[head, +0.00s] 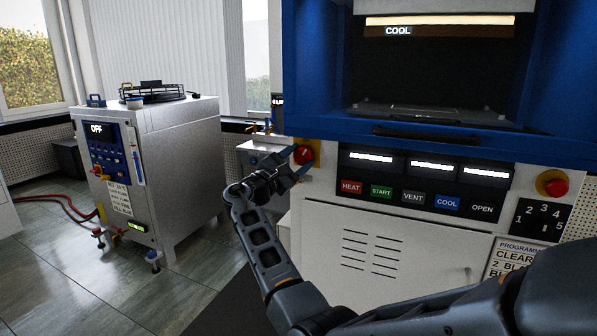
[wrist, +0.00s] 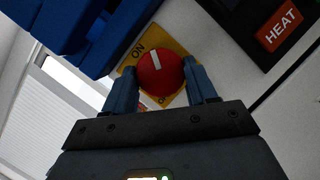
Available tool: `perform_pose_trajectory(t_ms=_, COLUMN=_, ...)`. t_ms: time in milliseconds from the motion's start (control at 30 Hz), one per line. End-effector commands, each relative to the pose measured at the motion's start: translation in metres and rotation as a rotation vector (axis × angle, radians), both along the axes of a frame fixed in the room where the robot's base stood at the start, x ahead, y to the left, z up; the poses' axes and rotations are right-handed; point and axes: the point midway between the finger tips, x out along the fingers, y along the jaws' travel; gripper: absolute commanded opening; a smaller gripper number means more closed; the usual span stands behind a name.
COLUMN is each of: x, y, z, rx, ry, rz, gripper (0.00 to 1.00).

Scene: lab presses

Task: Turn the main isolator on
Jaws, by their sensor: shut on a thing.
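The main isolator is a red rotary knob (head: 304,154) on a yellow plate (head: 314,146), at the left end of the press's front panel. In the wrist view the knob (wrist: 160,78) has a white mark that points up and slightly left. An ON label (wrist: 137,54) lies to the upper left of the knob. A second label below the knob is partly hidden. My gripper (head: 294,163) is at the knob, and in the wrist view its two blue fingers (wrist: 161,75) are shut on the knob from both sides.
Right of the isolator are HEAT (head: 351,188), START (head: 381,192), VENT and COOL buttons, below lit displays. A red button on a yellow base (head: 552,184) is farther right. The blue press housing (head: 315,75) overhangs above. A grey cabinet showing OFF (head: 150,170) stands left.

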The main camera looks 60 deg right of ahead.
Motion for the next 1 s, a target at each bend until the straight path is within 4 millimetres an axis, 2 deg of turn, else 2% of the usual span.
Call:
perform_pose_trajectory(t_ms=33, x=0.0002, y=-0.0002, z=-0.0045, rx=0.005, ry=-0.047, rz=-0.001, gripper=0.26)
perform_pose_trajectory(t_ms=600, x=0.0007, y=-0.0001, z=0.0022, rx=0.048, ry=-0.586, rz=-0.002, gripper=0.26)
perform_pose_trajectory(t_ms=1000, x=0.0003, y=0.0, z=0.0047, rx=0.072, ry=-0.892, rz=-0.002, gripper=0.26)
